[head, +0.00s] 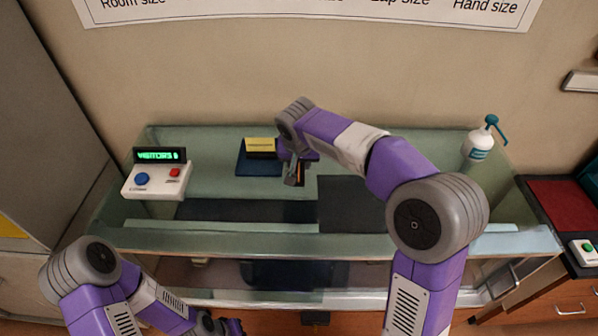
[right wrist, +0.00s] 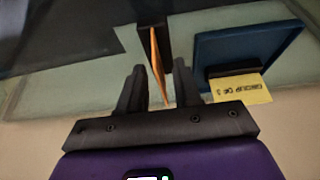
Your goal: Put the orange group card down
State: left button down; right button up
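The orange group card (right wrist: 160,66) shows edge-on in the right wrist view, upright between the two fingers of my right gripper (right wrist: 159,82). Gaps show on both sides of it, and the fingers look apart from it. A black block (right wrist: 154,40) is right against the card's far part. In the head view a thin orange strip of the card (head: 300,173) shows beside my right gripper (head: 293,176), over the glass counter (head: 225,215). The gripper hides part of it; whether it touches the counter is unclear. My left gripper (head: 232,327) is low at the front, its fingers unclear.
A yellow card (head: 260,146) stands on a blue mat (head: 258,169) left of the right gripper. A dark grey mat (head: 345,203) lies to the right. A button box (head: 157,179) is at the left, a pump bottle (head: 480,145) at the right.

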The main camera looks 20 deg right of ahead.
jog(key=shift+w+f, duration=0.2)
jog(key=shift+f, duration=0.2)
jog(key=shift+c, duration=0.3)
grip_shut()
jog(key=shift+r, duration=0.1)
